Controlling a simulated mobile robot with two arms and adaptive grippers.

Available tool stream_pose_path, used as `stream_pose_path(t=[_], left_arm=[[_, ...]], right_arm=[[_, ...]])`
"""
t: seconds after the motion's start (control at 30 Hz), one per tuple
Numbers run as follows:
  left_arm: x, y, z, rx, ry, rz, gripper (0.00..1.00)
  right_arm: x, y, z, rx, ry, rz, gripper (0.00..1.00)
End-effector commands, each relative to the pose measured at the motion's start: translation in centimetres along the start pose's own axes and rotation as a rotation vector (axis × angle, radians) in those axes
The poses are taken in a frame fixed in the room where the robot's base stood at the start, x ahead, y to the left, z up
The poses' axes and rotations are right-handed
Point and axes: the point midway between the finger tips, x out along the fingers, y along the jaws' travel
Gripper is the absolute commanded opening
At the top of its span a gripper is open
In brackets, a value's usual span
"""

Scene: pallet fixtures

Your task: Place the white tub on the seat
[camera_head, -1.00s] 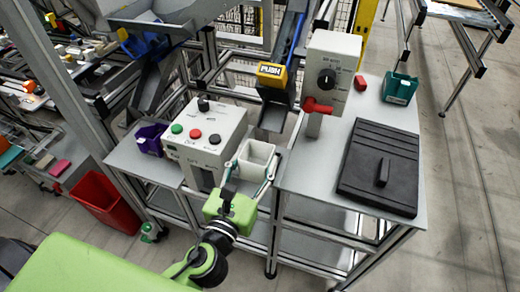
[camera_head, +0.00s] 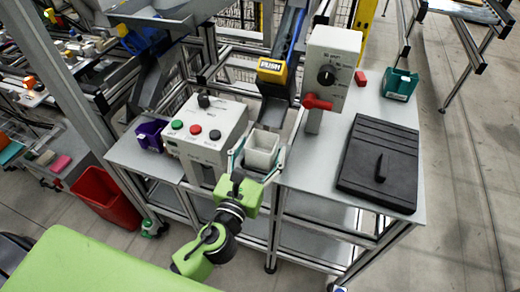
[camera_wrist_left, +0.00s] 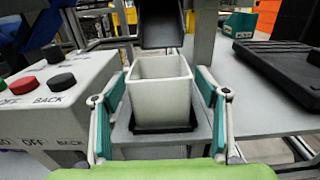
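The white tub (camera_head: 262,151) stands upright between the button box and the right tabletop, below the dark chute. In the left wrist view the tub (camera_wrist_left: 160,98) rests on a dark square base, the seat (camera_wrist_left: 165,128), whose front edge shows under it. My left gripper (camera_head: 260,160) reaches in from the front, with one finger on each side of the tub. In the wrist view its fingers (camera_wrist_left: 164,95) are spread, with narrow gaps to the tub walls. The gripper looks open. My right gripper is in neither view.
The button box (camera_head: 208,138) stands close on the left, beside a purple bin (camera_head: 150,135). The chute with a yellow PUSH block (camera_head: 272,70) hangs just behind the tub. A knob box (camera_head: 331,70), green bin (camera_head: 399,84) and black lidded pad (camera_head: 378,163) occupy the right table.

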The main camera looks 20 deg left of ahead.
Motion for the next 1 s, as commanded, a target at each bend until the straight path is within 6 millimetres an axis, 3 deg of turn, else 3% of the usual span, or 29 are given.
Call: stream_pose_path(t=[0.27, 0.37, 0.7, 1.0], left_arm=[[-0.2, 0.0, 0.2, 0.000, 0.001, -0.001, 0.67], [-1.6, 0.0, -0.1, -0.001, 0.003, -0.001, 0.67], [-8.6, 0.0, -0.3, -0.001, 0.004, -0.001, 0.67], [-11.8, 0.0, 0.1, -0.001, 0.001, 0.000, 0.67]], right_arm=[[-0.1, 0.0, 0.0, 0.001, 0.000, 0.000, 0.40], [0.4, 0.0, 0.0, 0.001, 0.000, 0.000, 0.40], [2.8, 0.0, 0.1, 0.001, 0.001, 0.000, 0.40], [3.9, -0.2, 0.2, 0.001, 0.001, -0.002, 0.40]])
